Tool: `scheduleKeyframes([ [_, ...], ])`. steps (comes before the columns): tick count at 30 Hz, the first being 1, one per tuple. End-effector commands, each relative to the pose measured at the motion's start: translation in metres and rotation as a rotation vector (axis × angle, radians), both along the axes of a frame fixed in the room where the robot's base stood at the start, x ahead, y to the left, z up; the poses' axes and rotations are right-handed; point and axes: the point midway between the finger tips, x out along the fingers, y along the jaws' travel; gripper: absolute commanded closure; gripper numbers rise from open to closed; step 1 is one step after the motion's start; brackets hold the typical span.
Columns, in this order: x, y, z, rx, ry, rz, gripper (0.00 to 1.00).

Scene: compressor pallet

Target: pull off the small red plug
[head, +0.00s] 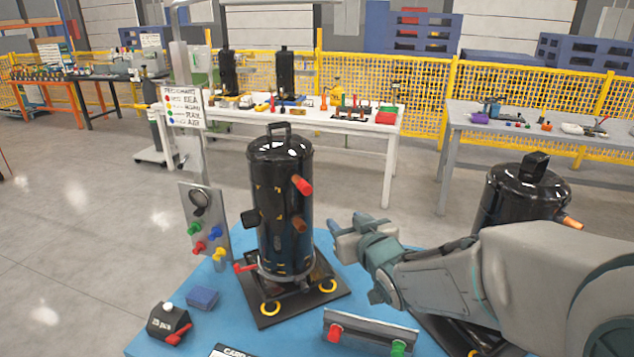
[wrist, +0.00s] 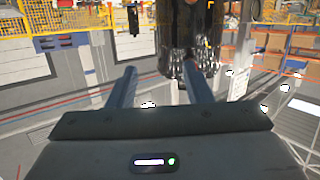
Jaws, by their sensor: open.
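A black compressor (head: 281,205) stands upright on a dark base plate on the blue pallet (head: 160,335). A red plug (head: 303,185) sticks out of its upper right side, with a copper-coloured stub (head: 299,224) below it. A smaller red piece (head: 245,267) is low at its left foot. Which red piece is the small red plug I cannot tell for certain. My gripper (head: 347,232) is right of the compressor, apart from it, below the upper red plug's height. In the wrist view my gripper (wrist: 160,85) is open and empty, the compressor (wrist: 186,40) beyond its fingers; no red plug is clear there.
A gauge panel (head: 203,220) with coloured caps stands left of the compressor. A front rack (head: 370,325) holds a red plug (head: 335,332) and a green plug (head: 398,347). A second black compressor (head: 520,195) is behind my arm. A black box (head: 168,320) sits front left.

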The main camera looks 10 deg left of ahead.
Motion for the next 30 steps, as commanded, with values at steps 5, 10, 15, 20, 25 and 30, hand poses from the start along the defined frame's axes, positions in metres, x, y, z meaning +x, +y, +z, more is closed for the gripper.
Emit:
scheduleKeyframes([
  [5, 0.000, 0.032, 0.017, 0.108, -0.106, 0.103, 0.55],
  [10, -0.002, 0.042, 0.024, 0.148, -0.145, 0.138, 0.55],
  [15, -0.002, 0.042, 0.025, 0.151, -0.148, 0.140, 0.55],
  [20, -0.002, 0.042, 0.025, 0.150, -0.148, 0.139, 0.55],
  [25, 0.006, 0.048, 0.025, 0.150, -0.147, 0.141, 0.55],
  [30, 0.024, 0.061, 0.025, 0.151, -0.146, 0.140, 0.55],
])
